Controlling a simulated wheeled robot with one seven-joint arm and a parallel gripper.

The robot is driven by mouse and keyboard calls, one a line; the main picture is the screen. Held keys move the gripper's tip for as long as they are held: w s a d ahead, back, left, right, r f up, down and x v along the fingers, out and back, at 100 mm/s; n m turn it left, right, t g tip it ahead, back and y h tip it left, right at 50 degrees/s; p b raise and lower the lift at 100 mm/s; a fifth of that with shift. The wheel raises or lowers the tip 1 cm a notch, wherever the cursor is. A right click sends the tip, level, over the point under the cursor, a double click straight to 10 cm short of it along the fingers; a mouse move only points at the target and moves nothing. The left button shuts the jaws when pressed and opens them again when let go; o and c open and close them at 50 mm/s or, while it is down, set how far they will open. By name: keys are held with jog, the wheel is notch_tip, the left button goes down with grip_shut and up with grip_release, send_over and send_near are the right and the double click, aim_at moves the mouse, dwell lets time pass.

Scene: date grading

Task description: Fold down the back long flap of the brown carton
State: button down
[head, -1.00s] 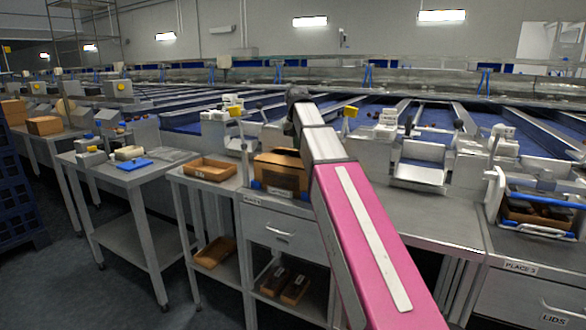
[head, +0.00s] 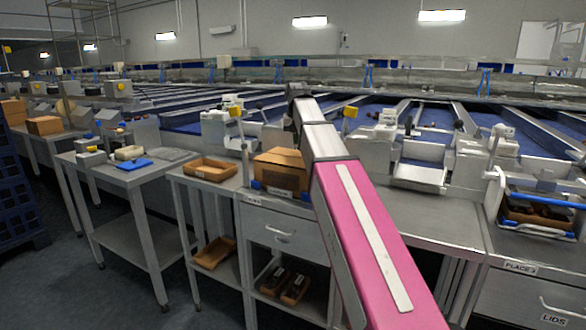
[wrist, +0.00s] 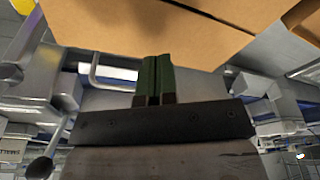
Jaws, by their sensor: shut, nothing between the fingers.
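The brown carton (head: 282,180) stands on the steel bench just left of my arm in the head view. A light brown panel lies across its top, sloping slightly, and my arm hides its right side. In the wrist view the carton's cardboard (wrist: 140,25) fills the top, with a dark seam running across it. My gripper (wrist: 157,58) shows there with two dark green fingers pressed together and empty. Their tips overlap the cardboard's edge; I cannot tell whether they touch it. The gripper is hidden in the head view.
A shallow brown tray (head: 210,169) stands left of the carton. A yellow-topped post (head: 237,113) rises behind the carton's left side. Grey machine housings line the back of the bench. Bare bench top (head: 430,215) lies right of my arm.

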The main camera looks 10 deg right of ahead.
notch_tip(320, 180, up, 8)
dwell(0.5)
jog(key=shift+f, duration=0.15)
